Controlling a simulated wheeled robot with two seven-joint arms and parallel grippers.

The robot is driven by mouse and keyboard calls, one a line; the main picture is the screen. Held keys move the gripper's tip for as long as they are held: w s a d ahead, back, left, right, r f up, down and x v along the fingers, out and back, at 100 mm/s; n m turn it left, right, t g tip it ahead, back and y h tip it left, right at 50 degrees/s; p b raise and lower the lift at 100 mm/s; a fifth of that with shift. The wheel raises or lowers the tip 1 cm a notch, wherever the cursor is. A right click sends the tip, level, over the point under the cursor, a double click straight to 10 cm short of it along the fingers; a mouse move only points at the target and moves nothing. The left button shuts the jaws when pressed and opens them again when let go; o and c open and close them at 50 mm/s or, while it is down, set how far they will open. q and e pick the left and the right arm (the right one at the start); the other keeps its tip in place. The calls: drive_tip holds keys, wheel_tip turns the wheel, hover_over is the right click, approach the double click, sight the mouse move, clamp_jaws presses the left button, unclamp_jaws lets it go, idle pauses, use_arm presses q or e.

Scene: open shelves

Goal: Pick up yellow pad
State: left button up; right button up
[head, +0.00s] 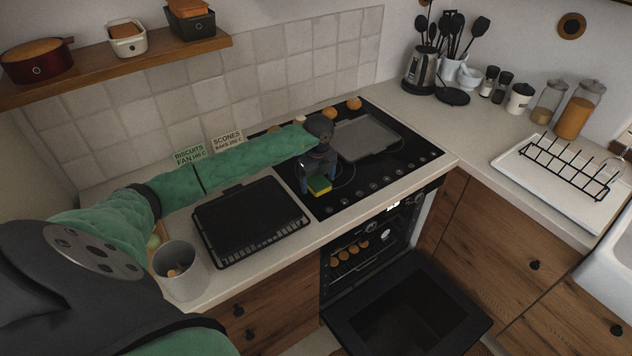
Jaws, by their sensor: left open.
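The yellow pad (319,185) lies on the black stovetop near its front left edge. It shows yellow on top with a green side. My left gripper (317,178) is right above the pad, pointing down, with its fingers open around or just over it. I cannot tell whether the fingers touch the pad. My left arm, in a green sleeve, reaches in from the left across the counter. My right gripper is not in view.
A black tray (250,221) lies left of the stovetop, with a grey bin (180,270) beside it. A grey tray (366,139) sits at the back of the stovetop. Below, the oven door (408,305) hangs open. A wooden shelf (115,66) is above left.

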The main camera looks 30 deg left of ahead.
sight(318, 181)
use_arm(q)
drive_tip(key=shift+c, duration=0.3)
drive_tip(key=c, duration=1)
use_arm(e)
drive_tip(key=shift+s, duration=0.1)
use_arm(q)
drive_tip(key=shift+r, duration=0.1)
